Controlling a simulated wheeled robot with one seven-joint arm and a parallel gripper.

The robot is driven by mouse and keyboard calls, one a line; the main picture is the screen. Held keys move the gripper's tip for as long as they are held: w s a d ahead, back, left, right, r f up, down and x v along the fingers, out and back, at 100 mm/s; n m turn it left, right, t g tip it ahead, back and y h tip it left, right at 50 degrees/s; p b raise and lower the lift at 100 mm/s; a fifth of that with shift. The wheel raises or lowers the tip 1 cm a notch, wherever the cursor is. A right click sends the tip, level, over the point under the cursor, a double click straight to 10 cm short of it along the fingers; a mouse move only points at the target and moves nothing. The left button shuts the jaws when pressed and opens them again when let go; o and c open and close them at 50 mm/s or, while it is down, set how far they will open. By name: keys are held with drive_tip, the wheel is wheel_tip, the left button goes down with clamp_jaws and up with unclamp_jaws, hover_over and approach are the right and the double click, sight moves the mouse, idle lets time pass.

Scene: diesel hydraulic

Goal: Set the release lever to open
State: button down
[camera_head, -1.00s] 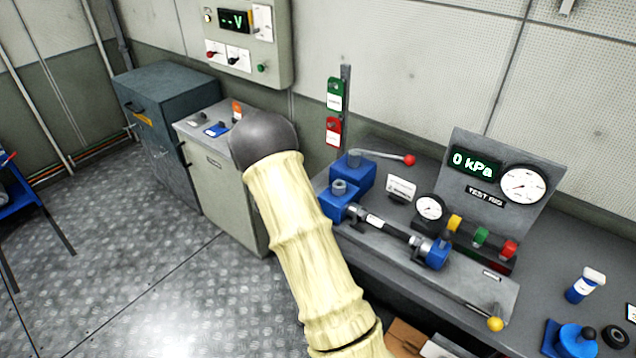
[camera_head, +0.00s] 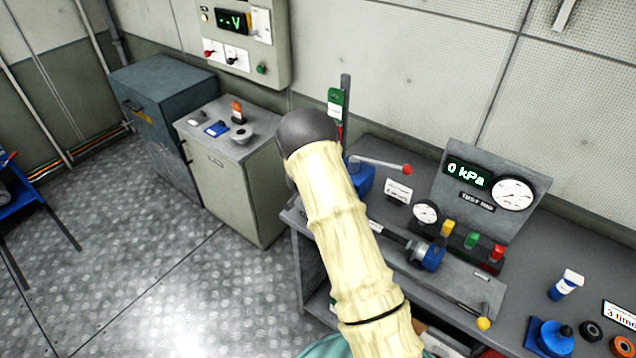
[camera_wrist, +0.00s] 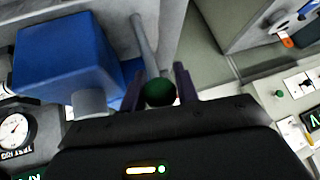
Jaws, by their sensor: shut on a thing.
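In the wrist view, my gripper (camera_wrist: 158,88) is shut on a dark green ball knob (camera_wrist: 158,94), one finger on each side. A grey rod (camera_wrist: 144,38) runs from the knob toward the top of that view; it looks like the release lever. The blue pump block (camera_wrist: 65,58) is close on the left of the gripper. In the head view, my arm hides the gripper, the knob and most of the blue block (camera_head: 364,180). The lever's open or shut position cannot be told.
A red-tipped lever (camera_head: 406,169) sticks out over the bench beside my arm. The test rig panel (camera_head: 490,190) reads 0 kPa. A green tag (camera_head: 337,104) hangs on a post behind my arm. A grey cabinet (camera_head: 232,180) stands left, with open floor before it.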

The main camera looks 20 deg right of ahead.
drive_tip(key=shift+w+d+r, duration=0.1)
drive_tip(key=shift+w+d, duration=0.1)
drive_tip(key=shift+d, duration=0.05)
drive_tip(key=c, duration=1.1)
unclamp_jaws()
drive_tip(key=shift+w, duration=0.1)
drive_tip(key=shift+o, duration=0.2)
drive_tip(key=shift+s+a, duration=0.1)
drive_tip(key=shift+s, duration=0.1)
drive_tip(key=v, duration=1.7)
drive_tip(key=shift+s, duration=0.1)
